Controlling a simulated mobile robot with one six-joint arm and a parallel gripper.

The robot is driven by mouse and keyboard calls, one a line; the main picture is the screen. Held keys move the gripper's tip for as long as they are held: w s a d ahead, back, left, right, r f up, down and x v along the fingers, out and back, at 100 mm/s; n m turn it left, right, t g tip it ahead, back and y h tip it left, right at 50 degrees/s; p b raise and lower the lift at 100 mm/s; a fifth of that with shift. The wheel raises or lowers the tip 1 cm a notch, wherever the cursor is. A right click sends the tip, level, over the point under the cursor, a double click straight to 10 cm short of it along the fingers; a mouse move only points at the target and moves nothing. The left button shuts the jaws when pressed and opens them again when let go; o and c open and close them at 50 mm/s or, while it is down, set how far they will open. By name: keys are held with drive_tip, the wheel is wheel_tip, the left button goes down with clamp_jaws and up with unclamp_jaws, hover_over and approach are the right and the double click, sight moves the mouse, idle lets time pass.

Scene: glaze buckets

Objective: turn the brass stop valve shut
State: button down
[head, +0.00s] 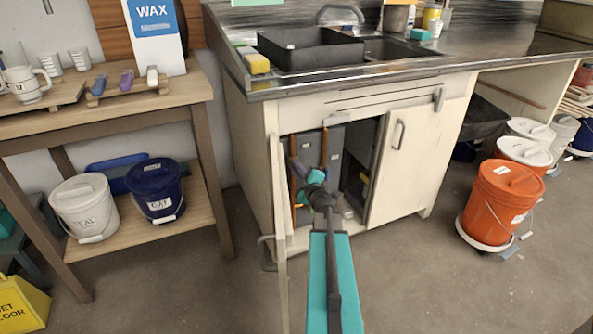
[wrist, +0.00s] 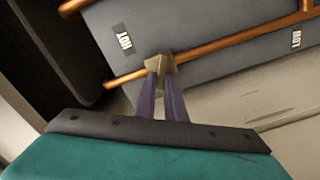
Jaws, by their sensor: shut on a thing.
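In the wrist view the brass stop valve (wrist: 160,68) sits on a copper pipe (wrist: 215,45) that runs across grey panels. My gripper (wrist: 162,88) is shut on the valve, its two purple fingers reaching up to it. In the head view my gripper (head: 303,170) reaches inside the open sink cabinet, among the grey panels and the copper pipes. The valve cannot be made out there. Which way its handle is turned cannot be told, as the fingers cover part of it.
A label reading HOT (wrist: 123,37) is beside the valve, and another label (wrist: 296,39) is at the right. The left cabinet door (head: 280,230) stands open close to my arm; the right door (head: 398,165) covers the other side. Orange bucket (head: 497,200) stands on the floor at right.

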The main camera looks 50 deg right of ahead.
drive_tip(key=shift+f+n+b, duration=0.2)
drive_tip(key=shift+n+b, duration=0.6)
drive_tip(key=shift+n, duration=0.7)
drive_tip(key=shift+f+n+b, duration=0.2)
drive_tip(key=shift+n+b, duration=0.6)
drive_tip(key=shift+n, duration=0.7)
drive_tip(key=c, duration=1.8)
unclamp_jaws()
drive_tip(key=shift+a, duration=0.1)
